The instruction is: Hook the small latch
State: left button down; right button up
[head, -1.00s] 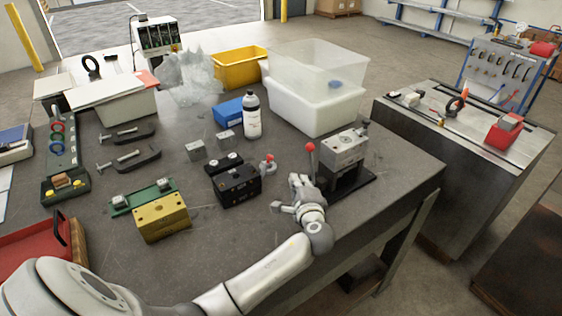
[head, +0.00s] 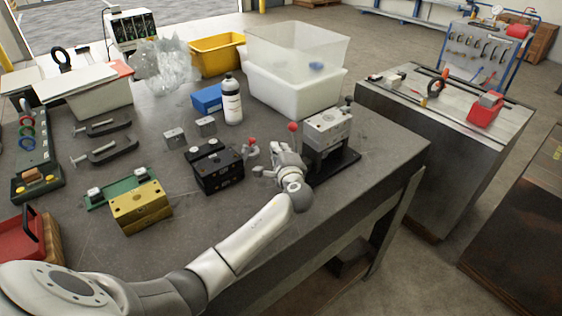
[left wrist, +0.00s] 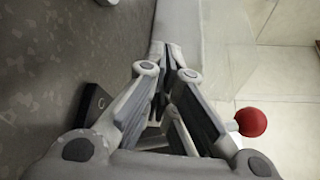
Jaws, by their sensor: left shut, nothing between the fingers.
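A grey metal mould block (head: 328,128) stands on a dark base plate (head: 338,165) near the table's right edge. A lever with a red ball knob (head: 293,127) stands at its left side; a red ball also shows right of the fingers in the left wrist view (left wrist: 250,122). My left gripper (head: 285,150) is shut and empty, close beside the block's left side. In the left wrist view its fingertips (left wrist: 172,58) meet in front of a pale grey surface; contact cannot be told. I cannot make out the small latch. My right gripper is not in view.
A black block (head: 216,172) and a small red-knobbed clamp (head: 251,147) stand left of my left gripper. A yellow block (head: 140,208) is further left. A white bottle (head: 231,102) and a translucent bin (head: 290,90) are behind. Bare table lies in front of the black block.

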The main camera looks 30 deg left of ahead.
aim_at(245, 154)
pick_arm(q)
jog(key=b+x, duration=0.1)
jog(key=x, duration=0.3)
jog(key=shift+a, duration=0.2)
jog(key=shift+s+a+r+p, duration=0.3)
jog(key=shift+s+p, duration=0.2)
jog(key=shift+s, duration=0.1)
jog(key=shift+s+a+r+p, duration=0.3)
jog(key=shift+s+p, duration=0.15)
jog(key=shift+s, duration=0.2)
jog(key=shift+s+a, duration=0.2)
jog(key=shift+s, duration=0.15)
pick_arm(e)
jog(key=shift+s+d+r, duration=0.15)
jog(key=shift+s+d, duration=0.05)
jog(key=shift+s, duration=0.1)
pick_arm(q)
jog(key=shift+f, duration=0.1)
